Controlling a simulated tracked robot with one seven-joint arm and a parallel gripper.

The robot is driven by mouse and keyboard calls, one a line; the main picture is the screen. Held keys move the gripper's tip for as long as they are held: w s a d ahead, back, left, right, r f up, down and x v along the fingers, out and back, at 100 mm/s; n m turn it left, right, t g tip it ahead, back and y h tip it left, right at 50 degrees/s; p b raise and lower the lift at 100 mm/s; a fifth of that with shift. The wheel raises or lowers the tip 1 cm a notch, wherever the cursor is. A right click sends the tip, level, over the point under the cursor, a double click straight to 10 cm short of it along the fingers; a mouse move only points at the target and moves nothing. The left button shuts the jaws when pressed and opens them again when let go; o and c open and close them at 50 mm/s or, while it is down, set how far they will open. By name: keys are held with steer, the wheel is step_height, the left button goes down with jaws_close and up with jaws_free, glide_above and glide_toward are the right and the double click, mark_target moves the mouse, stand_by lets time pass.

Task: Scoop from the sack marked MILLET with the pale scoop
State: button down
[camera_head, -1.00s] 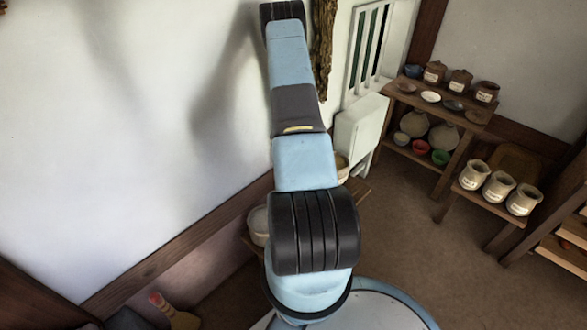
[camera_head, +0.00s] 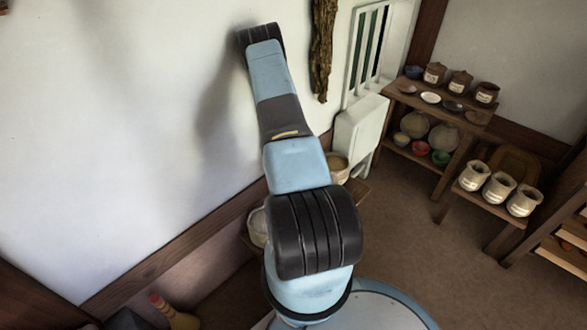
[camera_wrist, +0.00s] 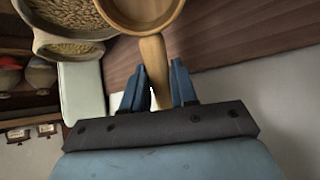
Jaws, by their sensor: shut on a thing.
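In the wrist view my gripper (camera_wrist: 156,88) is shut on the handle of a pale wooden scoop (camera_wrist: 153,60). The scoop's round bowl shows at the top edge, partly cut off, and no grain is visible in it. Left of it are two open grain-filled containers (camera_wrist: 68,12), one lower (camera_wrist: 70,47), apart from the scoop. In the head view a pale sack with yellowish contents (camera_head: 338,170) stands behind my arm, and another pale sack (camera_head: 257,228) is partly hidden by it. I cannot read a MILLET mark on any. My gripper is hidden in the head view.
A white cabinet (camera_head: 359,135) stands by the wall. A shelf (camera_head: 430,104) holds jars and bowls. Labelled pots (camera_head: 498,187) stand on a stool to the right. A dark hanging bundle (camera_head: 324,45) is close to my arm. The floor (camera_head: 400,235) between is clear.

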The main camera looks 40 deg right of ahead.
steer(key=shift+f, duration=3.35)
steer(key=shift+s+a, duration=1.1)
steer(key=shift+s, duration=0.25)
steer(key=shift+w+d+f+g+y, duration=0.55)
steer(key=shift+w+f+g+y, duration=0.15)
steer(key=shift+g+y, duration=0.15)
steer(key=shift+w+d+r+g+y, duration=0.3)
steer(key=shift+r+g+y, duration=0.5)
steer(key=shift+g, duration=0.2)
steer(key=shift+w+d+r+g+y, duration=0.25)
steer(key=shift+w+r+g+y, duration=0.1)
steer(key=shift+r+g+y, duration=0.45)
steer(key=shift+w+d+r+g+y, duration=0.3)
steer(key=shift+r+g+y, duration=0.35)
steer(key=shift+r+g, duration=0.4)
steer(key=shift+f, duration=0.15)
steer(key=shift+s+a, duration=0.1)
